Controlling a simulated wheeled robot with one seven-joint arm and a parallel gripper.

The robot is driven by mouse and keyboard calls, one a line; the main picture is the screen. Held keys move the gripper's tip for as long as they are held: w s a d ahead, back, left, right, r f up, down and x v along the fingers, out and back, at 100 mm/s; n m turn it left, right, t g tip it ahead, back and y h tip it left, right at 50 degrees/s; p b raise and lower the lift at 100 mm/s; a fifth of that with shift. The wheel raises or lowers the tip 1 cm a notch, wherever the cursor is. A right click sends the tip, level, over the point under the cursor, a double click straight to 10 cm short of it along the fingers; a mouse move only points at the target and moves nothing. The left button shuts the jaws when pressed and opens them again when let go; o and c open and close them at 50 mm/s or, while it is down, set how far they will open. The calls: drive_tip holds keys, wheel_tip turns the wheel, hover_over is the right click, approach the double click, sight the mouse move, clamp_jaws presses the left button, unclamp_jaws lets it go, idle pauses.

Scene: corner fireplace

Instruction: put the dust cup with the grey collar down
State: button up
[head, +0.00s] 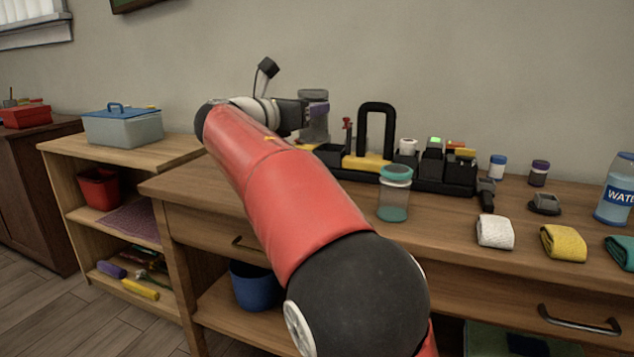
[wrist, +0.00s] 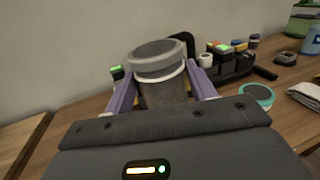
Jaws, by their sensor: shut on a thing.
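The dust cup with the grey collar (head: 314,127) is in my gripper at the back left of the wooden desk (head: 190,185). In the wrist view the cup's grey lid and collar (wrist: 157,58) show above a pale ring and a dark clear body. My gripper (wrist: 162,92) is shut on the cup, with a purple finger on each side of its body. The cup looks roughly upright, slightly tilted in the wrist view. Its base is hidden, and I cannot tell whether it touches the desk.
A black and yellow organizer (head: 368,163) is right of my gripper. Folded cloths (head: 494,232) lie farther right. A lower shelf unit with a blue-lidded box (head: 122,128) stands left.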

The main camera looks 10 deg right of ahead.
wheel_tip(320, 180, down, 14)
drive_tip(key=b, duration=0.3)
drive_tip(key=shift+f, duration=0.15)
drive_tip(key=o, duration=1)
drive_tip(key=v, duration=1.2)
